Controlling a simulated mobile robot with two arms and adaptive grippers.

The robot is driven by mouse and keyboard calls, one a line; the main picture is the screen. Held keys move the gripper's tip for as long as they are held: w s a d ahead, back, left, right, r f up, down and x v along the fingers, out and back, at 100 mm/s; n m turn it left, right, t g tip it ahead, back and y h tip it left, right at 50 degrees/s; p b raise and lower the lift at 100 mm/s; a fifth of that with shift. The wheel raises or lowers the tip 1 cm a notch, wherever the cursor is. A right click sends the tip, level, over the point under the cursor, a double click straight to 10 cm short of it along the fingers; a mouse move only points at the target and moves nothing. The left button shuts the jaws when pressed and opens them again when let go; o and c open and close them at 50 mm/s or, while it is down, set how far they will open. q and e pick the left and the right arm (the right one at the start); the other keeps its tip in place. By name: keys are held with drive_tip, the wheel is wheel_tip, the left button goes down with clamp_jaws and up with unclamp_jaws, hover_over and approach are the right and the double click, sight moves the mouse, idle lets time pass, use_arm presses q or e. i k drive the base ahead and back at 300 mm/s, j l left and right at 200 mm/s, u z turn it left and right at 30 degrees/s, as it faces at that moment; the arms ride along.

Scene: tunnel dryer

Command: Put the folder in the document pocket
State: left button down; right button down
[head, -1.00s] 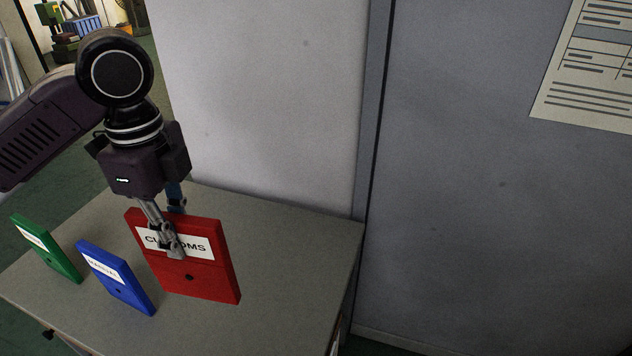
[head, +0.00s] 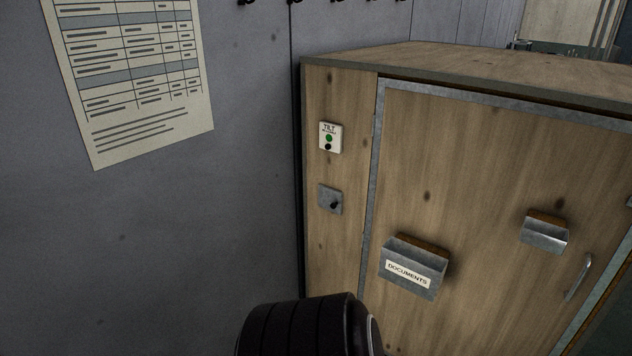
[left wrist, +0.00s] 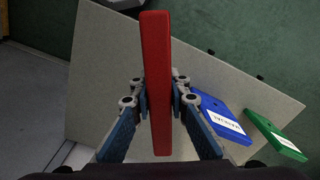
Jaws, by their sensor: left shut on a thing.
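The red folder (left wrist: 157,40) is seen edge-on in the middle of the left wrist view. My left gripper (left wrist: 159,97) is shut on it, one finger on each side. The table top lies behind the folder; I cannot tell how far above it the folder is. The document pocket (head: 413,268), a grey open-topped holder labelled DOCUMENTS, is fixed on the wooden door in the head view. The left gripper and folder are outside the head view. My right gripper is not in view.
In the left wrist view, a blue folder (left wrist: 222,116) and a green folder (left wrist: 274,135) are on the grey table (left wrist: 100,75), right of the held folder. The wooden cabinet (head: 335,255) also bears a tilt button plate (head: 330,137), a knob plate (head: 330,200), a small metal holder (head: 545,232) and a handle (head: 578,278).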

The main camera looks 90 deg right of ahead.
sight(409, 282)
drive_tip(key=z, duration=2.8)
drive_tip(key=i+z, duration=0.2)
drive_tip(key=z, duration=0.2)
drive_tip(key=i+z, duration=0.2)
drive_tip(key=z, duration=0.25)
drive_tip(key=i+z, duration=0.2)
drive_tip(key=z, duration=0.2)
drive_tip(key=i+j, duration=0.3)
drive_tip(key=i, duration=0.15)
